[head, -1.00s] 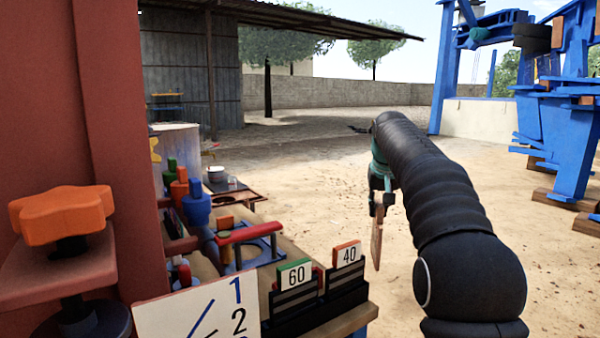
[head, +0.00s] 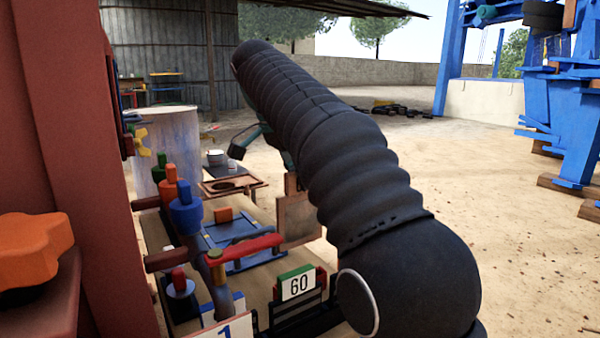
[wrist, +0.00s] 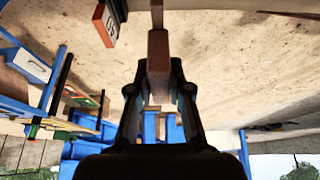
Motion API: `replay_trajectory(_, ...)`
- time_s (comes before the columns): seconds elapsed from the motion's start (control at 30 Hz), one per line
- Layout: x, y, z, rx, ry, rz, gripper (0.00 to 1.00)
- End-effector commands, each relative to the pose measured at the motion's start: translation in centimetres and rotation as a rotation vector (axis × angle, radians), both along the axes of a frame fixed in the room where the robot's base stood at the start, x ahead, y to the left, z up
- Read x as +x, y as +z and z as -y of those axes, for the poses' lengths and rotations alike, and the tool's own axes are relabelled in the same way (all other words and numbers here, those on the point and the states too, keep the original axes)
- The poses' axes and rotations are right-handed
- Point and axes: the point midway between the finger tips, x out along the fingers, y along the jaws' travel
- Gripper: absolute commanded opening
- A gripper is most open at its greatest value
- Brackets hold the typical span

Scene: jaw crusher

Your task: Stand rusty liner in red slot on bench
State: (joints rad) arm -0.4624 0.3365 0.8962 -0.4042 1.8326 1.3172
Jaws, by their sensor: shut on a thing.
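The rusty liner (head: 298,212), a flat brown plate, hangs upright from my gripper (head: 287,172) at the far right side of the bench. My arm hides part of the gripper and the liner's right edge. In the wrist view, my gripper (wrist: 158,90) is shut on the liner (wrist: 158,50), seen edge-on between the fingers. An orange-red block with a number label (wrist: 107,20) shows at the top of the wrist view. I cannot tell for sure which part is the red slot.
A red-handled clamp (head: 245,245) stands over a blue plate (head: 235,262) on the bench. Blue, orange and green knobs (head: 186,205) line the bench's left side. A red post (head: 75,150) stands close at left. Open sandy ground (head: 470,200) lies to the right.

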Motion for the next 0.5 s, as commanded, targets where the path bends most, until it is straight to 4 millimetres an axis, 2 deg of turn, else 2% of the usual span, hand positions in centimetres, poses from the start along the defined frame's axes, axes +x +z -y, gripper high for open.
replay_trajectory(0.5, -0.14, 0.07, -0.11, -0.003, -0.006, 0.004, 0.0)
